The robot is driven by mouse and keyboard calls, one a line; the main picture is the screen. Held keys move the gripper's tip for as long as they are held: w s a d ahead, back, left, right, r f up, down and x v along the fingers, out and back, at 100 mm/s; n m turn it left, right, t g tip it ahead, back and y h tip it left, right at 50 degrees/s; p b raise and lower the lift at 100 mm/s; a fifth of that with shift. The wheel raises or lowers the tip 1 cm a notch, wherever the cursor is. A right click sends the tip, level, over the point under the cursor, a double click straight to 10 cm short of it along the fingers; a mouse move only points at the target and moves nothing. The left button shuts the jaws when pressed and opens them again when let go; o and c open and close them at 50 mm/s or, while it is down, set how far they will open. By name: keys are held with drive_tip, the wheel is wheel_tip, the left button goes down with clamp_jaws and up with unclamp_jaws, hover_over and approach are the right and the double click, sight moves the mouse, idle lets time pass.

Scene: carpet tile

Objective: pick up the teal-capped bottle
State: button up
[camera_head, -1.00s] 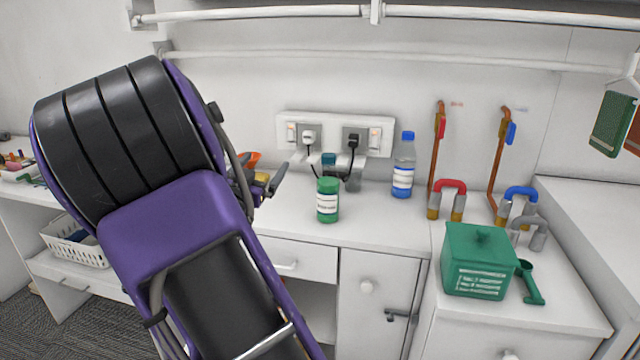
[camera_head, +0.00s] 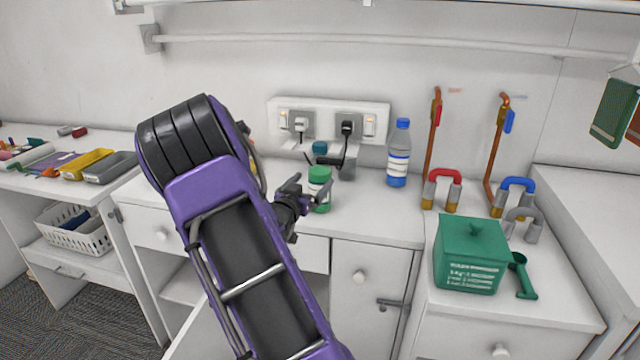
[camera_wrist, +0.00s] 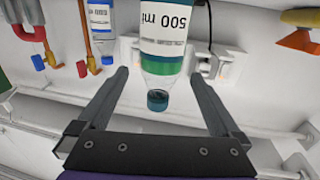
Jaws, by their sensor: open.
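The teal-capped bottle (camera_head: 319,175) stands upright on the white counter, below the wall sockets. It has a teal cap, a clear shoulder, green contents and a white label. My gripper (camera_head: 306,188) is open and empty, at the bottle's left and near side in the head view, with one finger overlapping the bottle's lower part. In the wrist view the bottle (camera_wrist: 160,55) appears upside down, its cap low in the picture, lined up between the two spread fingers of my gripper (camera_wrist: 160,74). I cannot tell whether the fingers are level with it or short of it.
A blue-capped bottle (camera_head: 399,155) stands to the right, with red (camera_head: 441,188) and blue (camera_head: 515,195) handled fittings beyond it. A green box (camera_head: 470,255) with a scoop sits at the right. Plugs and cables (camera_head: 345,135) are close behind the bottle. Trays (camera_head: 85,163) lie at the left.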

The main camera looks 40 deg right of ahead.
drive_tip(key=shift+f+p+x, duration=0.15)
drive_tip(key=shift+f+x, duration=0.05)
drive_tip(key=shift+x, duration=1.45)
drive_tip(key=shift+f+p+x, duration=0.15)
drive_tip(key=shift+f+x, duration=0.1)
drive_tip(key=shift+x, duration=1.4)
drive_tip(key=shift+w+a+r, duration=0.1)
clamp_jaws()
